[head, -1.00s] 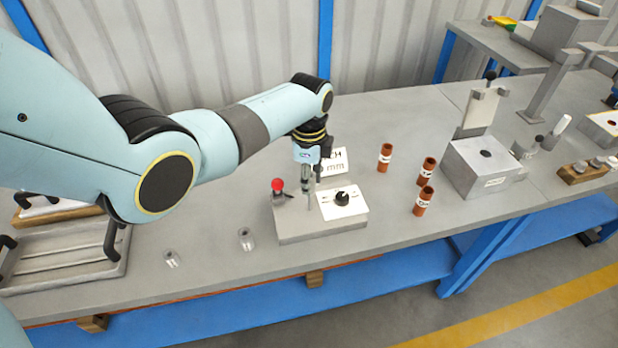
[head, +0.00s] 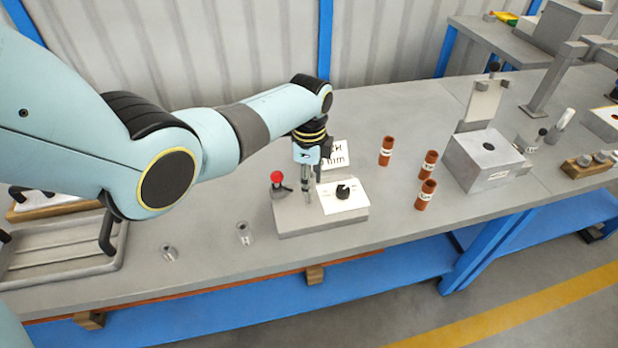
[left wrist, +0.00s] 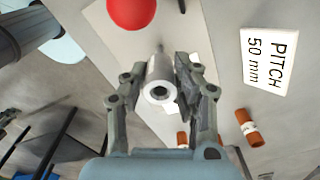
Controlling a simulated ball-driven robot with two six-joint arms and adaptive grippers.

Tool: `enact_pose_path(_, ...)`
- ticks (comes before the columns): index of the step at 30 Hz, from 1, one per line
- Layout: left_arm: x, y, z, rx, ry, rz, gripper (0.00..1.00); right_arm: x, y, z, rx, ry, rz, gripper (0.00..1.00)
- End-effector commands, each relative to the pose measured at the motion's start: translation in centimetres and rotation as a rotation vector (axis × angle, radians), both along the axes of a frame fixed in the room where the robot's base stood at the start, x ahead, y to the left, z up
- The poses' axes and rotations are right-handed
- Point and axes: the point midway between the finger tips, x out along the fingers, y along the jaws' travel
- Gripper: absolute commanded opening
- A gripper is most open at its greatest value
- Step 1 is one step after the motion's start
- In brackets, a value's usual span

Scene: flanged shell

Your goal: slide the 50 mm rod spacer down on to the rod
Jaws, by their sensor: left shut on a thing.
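My left gripper (head: 307,184) points down over the grey fixture block (head: 292,218) in the head view. In the left wrist view its fingers (left wrist: 163,88) are shut on a grey metal spacer (left wrist: 158,72), a short hollow cylinder. A thin rod tip (left wrist: 160,48) shows just beyond the spacer's far end. I cannot tell whether the spacer is around the rod or only in line with it. In the head view the fingers hide most of the spacer. My right gripper is not in view.
The fixture carries a red ball knob (head: 277,176) and a white plate with a black dial (head: 343,192). A "PITCH 50 mm" sign (left wrist: 267,60) stands behind. Two loose metal spacers (head: 243,234) (head: 169,253) stand at left, several brown tubes (head: 387,150) at right.

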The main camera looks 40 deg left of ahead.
Motion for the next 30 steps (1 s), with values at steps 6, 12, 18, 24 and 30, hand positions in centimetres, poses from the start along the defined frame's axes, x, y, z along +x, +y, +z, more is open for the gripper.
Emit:
enact_pose_path(6, 0.0, 0.0, -0.6, 0.000, -0.001, 0.000, 0.00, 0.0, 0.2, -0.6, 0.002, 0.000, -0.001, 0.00)
enact_pose_path(12, 0.0, 0.0, -1.1, 0.000, -0.001, 0.000, 0.00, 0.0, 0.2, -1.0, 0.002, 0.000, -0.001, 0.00)
enact_pose_path(18, 0.0, 0.0, -1.6, 0.000, -0.001, 0.000, 0.00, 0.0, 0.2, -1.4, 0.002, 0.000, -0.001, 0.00)
enact_pose_path(24, 0.0, 0.0, -2.1, 0.000, 0.000, 0.000, 0.00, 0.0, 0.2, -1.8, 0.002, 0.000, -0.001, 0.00)
enact_pose_path(30, 0.0, 0.0, -2.6, 0.000, -0.001, 0.000, 0.00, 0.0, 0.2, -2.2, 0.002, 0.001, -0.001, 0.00)
